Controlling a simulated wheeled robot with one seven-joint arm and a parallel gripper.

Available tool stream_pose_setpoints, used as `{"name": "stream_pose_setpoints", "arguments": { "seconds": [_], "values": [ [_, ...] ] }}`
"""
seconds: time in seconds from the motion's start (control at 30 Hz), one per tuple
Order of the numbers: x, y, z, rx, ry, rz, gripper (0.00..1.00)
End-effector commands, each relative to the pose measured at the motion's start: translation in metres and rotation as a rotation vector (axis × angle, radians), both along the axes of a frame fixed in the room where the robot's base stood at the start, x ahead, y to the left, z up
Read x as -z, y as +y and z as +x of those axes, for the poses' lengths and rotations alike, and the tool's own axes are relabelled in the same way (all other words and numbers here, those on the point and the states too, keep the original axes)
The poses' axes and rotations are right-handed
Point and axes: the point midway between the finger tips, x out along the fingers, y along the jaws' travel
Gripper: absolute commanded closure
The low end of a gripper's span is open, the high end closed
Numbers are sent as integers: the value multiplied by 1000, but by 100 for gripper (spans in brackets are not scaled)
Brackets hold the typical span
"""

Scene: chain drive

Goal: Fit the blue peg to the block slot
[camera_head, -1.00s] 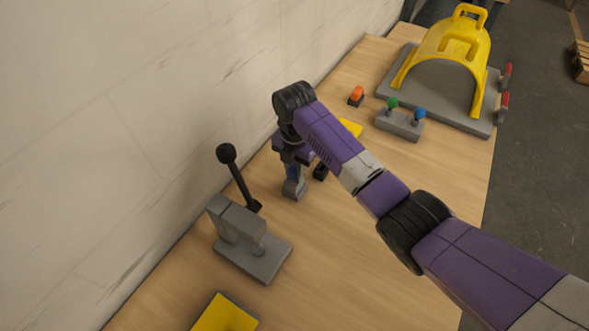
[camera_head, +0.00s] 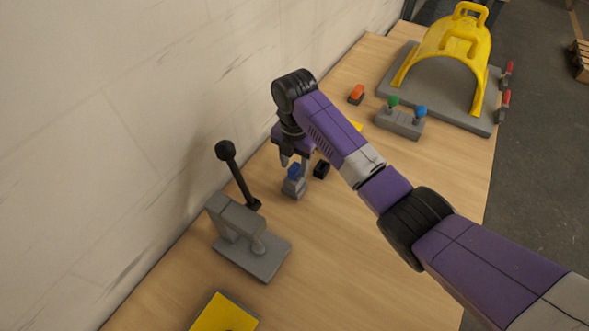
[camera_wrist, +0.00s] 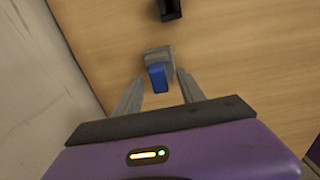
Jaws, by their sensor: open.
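The blue peg (camera_head: 294,171) stands at the grey block (camera_head: 294,188) on the table, with its upper part showing above the block. In the wrist view the blue peg (camera_wrist: 158,77) stands out from the grey block (camera_wrist: 158,56); how deep it sits in the slot is hidden. My gripper (camera_head: 294,163) is just above the peg, pointing down. In the wrist view my gripper (camera_wrist: 161,80) is open, its fingers apart on either side of the peg with gaps showing, holding nothing.
A small black block (camera_head: 321,169) lies right of the grey block. A grey lever stand (camera_head: 250,240) with a black-knobbed lever (camera_head: 237,175) is at the left by the wall. A button box (camera_head: 400,122) and yellow-covered fixture (camera_head: 450,55) stand farther back. The front right tabletop is clear.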

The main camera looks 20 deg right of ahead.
Motion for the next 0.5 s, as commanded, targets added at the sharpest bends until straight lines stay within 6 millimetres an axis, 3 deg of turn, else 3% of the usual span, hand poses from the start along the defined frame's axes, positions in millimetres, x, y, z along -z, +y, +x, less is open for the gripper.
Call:
{"name": "stream_pose_setpoints", "arguments": {
  "seconds": [0.23, 0.5],
  "values": [
    [-38, 0, 1, -1, -2, 0, 53],
    [-51, 0, 0, 0, -1, 1, 53]
  ]
}}
